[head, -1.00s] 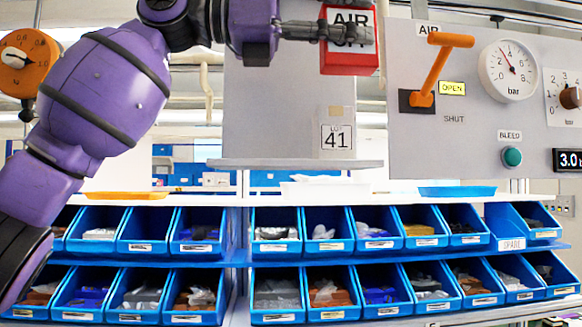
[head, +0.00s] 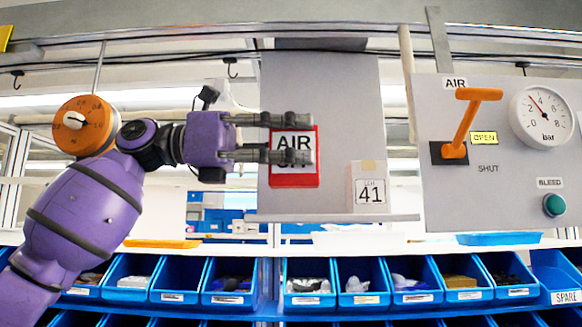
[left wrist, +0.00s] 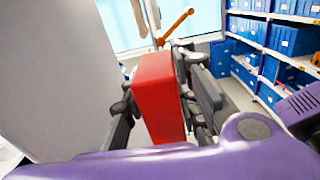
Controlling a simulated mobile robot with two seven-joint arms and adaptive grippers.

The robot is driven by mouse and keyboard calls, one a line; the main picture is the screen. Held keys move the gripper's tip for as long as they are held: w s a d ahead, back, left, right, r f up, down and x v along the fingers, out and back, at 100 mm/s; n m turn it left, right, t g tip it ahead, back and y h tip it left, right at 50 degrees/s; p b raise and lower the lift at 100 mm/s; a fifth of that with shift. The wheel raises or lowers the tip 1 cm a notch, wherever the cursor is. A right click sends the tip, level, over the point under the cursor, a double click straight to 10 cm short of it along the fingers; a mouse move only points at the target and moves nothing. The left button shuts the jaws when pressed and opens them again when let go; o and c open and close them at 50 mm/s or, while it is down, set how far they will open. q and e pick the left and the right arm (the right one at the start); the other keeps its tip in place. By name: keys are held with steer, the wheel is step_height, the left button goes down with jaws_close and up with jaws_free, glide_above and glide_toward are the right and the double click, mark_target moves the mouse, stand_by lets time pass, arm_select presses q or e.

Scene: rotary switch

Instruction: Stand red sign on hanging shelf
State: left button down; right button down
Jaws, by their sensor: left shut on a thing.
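The red sign (head: 294,179), with a white face reading "AIR", is held upright in my left gripper (head: 304,138). The fingers cross its front, hiding part of the lettering. In the left wrist view the red sign (left wrist: 158,95) sits between the fingers of my left gripper (left wrist: 160,85). The hanging shelf (head: 310,219) is a thin grey board at the foot of a grey back panel (head: 320,85). In the head view the sign's lower edge shows a little above the board, left of the LOT 41 box. My right gripper is not in view.
The LOT 41 box (head: 367,190) stands on the shelf's right part; the left part looks clear. A grey panel with an orange lever (head: 465,125), gauge (head: 542,117) and green button (head: 554,205) is at right. Blue bins (head: 307,288) line the rack below.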

mark_target(291, 188)
arm_select(q)
steer(key=f, duration=0.3)
steer(key=shift+w+a+f, duration=0.2)
steer(key=shift+w+f, duration=0.05)
steer(key=shift+f, duration=0.05)
steer(key=shift+d, duration=0.1)
steer(key=shift+f, duration=0.2)
steer(key=c, duration=1.4)
jaws_free()
steer(key=shift+r, duration=0.1)
